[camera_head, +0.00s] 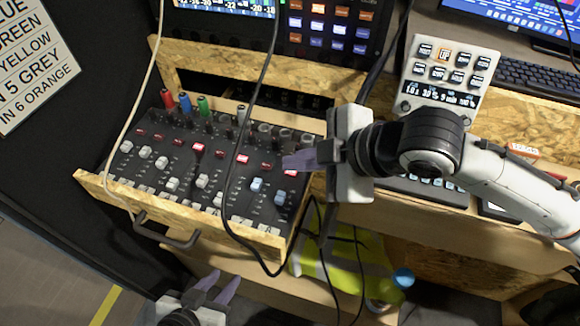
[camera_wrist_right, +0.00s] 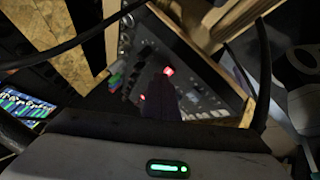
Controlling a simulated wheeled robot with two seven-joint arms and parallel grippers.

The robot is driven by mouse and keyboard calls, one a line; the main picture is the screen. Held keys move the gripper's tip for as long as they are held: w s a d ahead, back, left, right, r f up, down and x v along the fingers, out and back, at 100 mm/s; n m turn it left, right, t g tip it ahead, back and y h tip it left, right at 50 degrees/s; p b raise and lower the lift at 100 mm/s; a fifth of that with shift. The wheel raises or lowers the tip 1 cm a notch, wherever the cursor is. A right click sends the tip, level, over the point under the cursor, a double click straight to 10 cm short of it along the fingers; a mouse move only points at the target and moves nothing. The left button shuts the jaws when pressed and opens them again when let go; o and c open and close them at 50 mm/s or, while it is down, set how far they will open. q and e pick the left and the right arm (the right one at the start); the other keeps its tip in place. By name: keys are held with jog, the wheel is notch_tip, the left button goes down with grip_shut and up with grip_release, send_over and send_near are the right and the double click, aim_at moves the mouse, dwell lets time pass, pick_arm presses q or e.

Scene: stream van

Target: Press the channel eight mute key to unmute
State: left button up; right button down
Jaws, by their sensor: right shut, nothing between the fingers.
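The audio mixer (camera_head: 150,185) sits in a pulled-out wooden drawer, with faders and a row of mute keys. Three keys glow red: one left of centre (camera_head: 197,146), one in the middle (camera_head: 242,159) and the rightmost key (camera_head: 290,172), at the channel eight column. My right gripper (camera_head: 286,162) is shut and empty, its tips over the mixer's right end, close above the rightmost lit key and partly covering it. Contact cannot be told. In the right wrist view two red keys (camera_wrist_right: 168,71) show beyond dark fingers. My left gripper (camera_head: 226,276) is open and empty below the drawer.
A black cable (camera_head: 228,190) hangs across the mixer and a pale cable (camera_head: 127,118) crosses its left side. The drawer handle (camera_head: 165,235) sticks out in front. A button panel (camera_head: 447,75) stands at right; a yellow vest (camera_head: 345,262) lies below.

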pick_arm(q)
jog(key=shift+s+f, duration=0.2)
jog(key=shift+s, duration=0.15)
pick_arm(e)
jog(key=shift+f, duration=0.1)
jog(key=shift+f, duration=0.25)
pick_arm(q)
jog(key=shift+w+r, duration=0.15)
pick_arm(e)
jog(key=shift+r+p, duration=0.2)
jog(key=shift+p, duration=0.1)
jog(key=shift+r+p, duration=0.55)
jog(key=shift+p, duration=0.25)
pick_arm(q)
jog(key=shift+w+r, duration=0.2)
jog(key=shift+r, duration=0.95)
jog(key=shift+s+f, duration=0.1)
jog(key=shift+s, duration=0.1)
